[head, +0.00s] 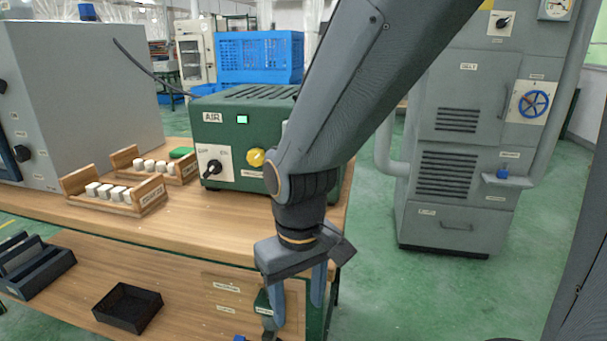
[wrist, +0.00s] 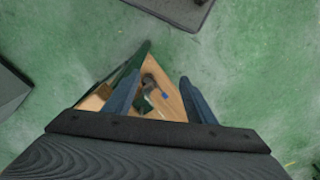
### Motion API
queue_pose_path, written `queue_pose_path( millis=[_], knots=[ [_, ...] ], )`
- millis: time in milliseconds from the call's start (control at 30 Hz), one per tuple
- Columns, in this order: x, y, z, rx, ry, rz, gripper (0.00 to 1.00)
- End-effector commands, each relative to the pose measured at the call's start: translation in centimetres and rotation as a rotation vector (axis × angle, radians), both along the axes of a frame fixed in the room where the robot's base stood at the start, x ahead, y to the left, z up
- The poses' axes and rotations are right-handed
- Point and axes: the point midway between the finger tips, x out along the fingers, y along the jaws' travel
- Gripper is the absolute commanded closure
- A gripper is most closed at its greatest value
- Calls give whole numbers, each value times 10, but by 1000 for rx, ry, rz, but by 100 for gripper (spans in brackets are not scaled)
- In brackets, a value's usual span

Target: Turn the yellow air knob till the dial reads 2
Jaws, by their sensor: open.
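The yellow air knob (head: 256,157) is on the front of the green AIR box (head: 232,130), which stands on the wooden bench. A small lit green display (head: 242,119) is above the knob; its reading is too small to make out. My gripper (head: 293,312) is open and empty, pointing down in front of the bench's right end, below and to the right of the knob. In the wrist view my open fingers (wrist: 155,95) show with the bench's corner and floor beyond. The knob does not show there. My arm hides the box's right part.
A black lever switch (head: 212,168) sits left of the knob. Wooden racks with white blocks (head: 118,193) stand left of the box. A black tray (head: 128,307) lies on the lower shelf. A grey cabinet (head: 470,140) stands to the right across open green floor.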

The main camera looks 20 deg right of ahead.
Motion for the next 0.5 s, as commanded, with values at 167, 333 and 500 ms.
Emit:
queue_pose_path(
  millis=[167,333,500],
  knots=[
    [5,21,-48,1,1,76,50],
    [6,39,-82,0,3,143,50],
    [6,55,-117,0,4,209,50]
  ],
)
